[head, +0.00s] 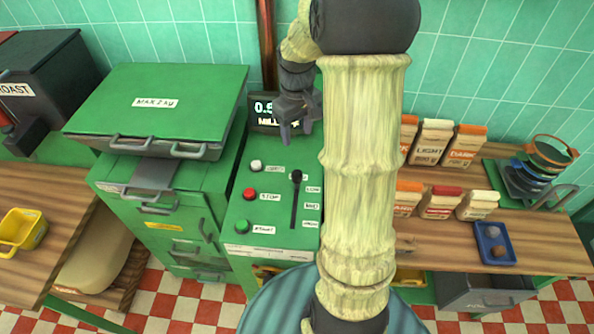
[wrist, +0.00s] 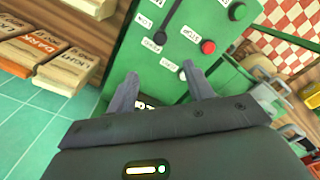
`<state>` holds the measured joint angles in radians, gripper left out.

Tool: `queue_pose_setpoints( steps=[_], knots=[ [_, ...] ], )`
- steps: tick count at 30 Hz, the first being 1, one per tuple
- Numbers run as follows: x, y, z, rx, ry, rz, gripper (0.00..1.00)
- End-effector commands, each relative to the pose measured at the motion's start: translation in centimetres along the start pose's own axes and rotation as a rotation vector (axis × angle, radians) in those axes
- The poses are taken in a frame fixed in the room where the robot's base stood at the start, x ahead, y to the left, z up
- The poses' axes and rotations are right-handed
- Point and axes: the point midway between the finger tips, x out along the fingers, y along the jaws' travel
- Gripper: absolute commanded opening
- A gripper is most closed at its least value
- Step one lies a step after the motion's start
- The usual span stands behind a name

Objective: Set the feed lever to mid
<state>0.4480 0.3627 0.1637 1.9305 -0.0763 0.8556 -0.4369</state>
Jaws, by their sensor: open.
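The feed lever is a black knob (head: 297,176) at the far, upper end of a dark straight slot (head: 294,212) on the green control panel (head: 240,212). Small labels stand along the slot's right side; one reads MID (head: 311,206), about halfway down, well below the knob. In the wrist view the knob (wrist: 160,38) shows beyond the fingertips, with part of the slot running up and right. My gripper (head: 297,133) is open and empty, above the far part of the panel, behind the knob and apart from it. It also shows in the wrist view (wrist: 158,75).
White (head: 256,166), red (head: 249,194) and green (head: 241,227) buttons line the panel's left side. A display (head: 264,113) stands behind the panel, close to my gripper. A green lidded machine (head: 158,105) stands left. Coffee bags (head: 432,142) sit on shelves to the right.

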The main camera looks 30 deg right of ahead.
Motion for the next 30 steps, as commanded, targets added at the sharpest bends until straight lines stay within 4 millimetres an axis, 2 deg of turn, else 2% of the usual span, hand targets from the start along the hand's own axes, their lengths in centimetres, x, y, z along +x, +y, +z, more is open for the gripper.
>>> queue_pose_setpoints(
  steps=[8,30],
  knots=[
    [1.3,0.0,0.0,0.001,-0.002,-0.001,0.52],
    [13.3,-0.1,0.1,0.0,-0.003,-0.002,0.52]
  ],
)
